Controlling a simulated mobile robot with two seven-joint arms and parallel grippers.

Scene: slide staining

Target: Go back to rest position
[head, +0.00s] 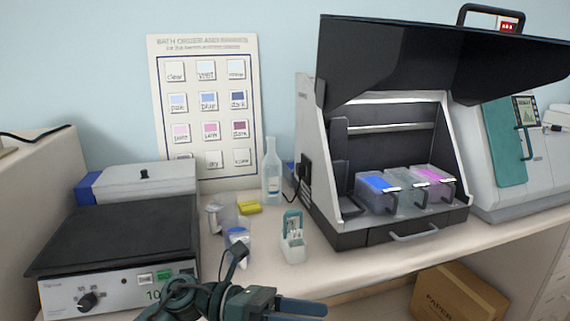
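My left gripper (302,308) shows at the bottom edge of the head view, in front of the bench. Its dark green wrist comes in from the lower left and its bluish fingers point right. The lower part is cut off by the frame, so whether the fingers are apart is unclear. I see nothing held in it. My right gripper is out of view.
A small slide rack with a teal handle (293,243) stands on the bench behind my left gripper. A hotplate (118,240) is at left, beakers (222,212) beside it. An open-lidded staining station (345,200) holds blue, clear and pink baths. A cardboard box (458,298) sits below.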

